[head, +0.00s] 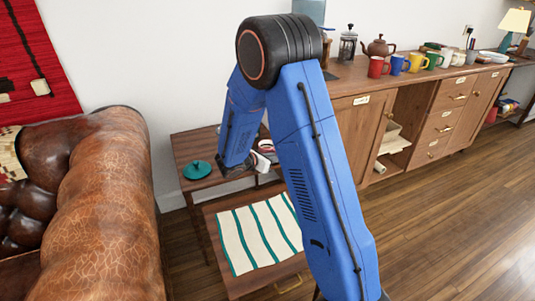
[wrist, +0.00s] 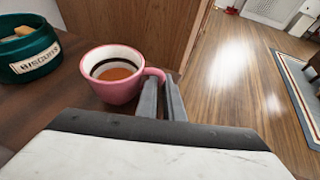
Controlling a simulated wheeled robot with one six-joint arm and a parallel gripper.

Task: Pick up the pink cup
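The pink cup (wrist: 116,80) is pink outside and pale inside, with a dark band and brown liquid. It stands upright on a dark wooden top in the wrist view, its handle toward my gripper (wrist: 162,80). My fingers are close together at the handle, which appears to be pinched between the fingertips. No clear gap shows under the cup. In the head view my arm covers much of this small table (head: 187,147), and the cup cannot be made out surely.
A green biscuit tin (wrist: 28,50) stands left of the cup. A teal lid (head: 197,170) lies on the table. A striped cloth (head: 255,236) covers a lower surface in front. A leather sofa (head: 105,220) is at left; a wooden cabinet (head: 440,115) with mugs is at right.

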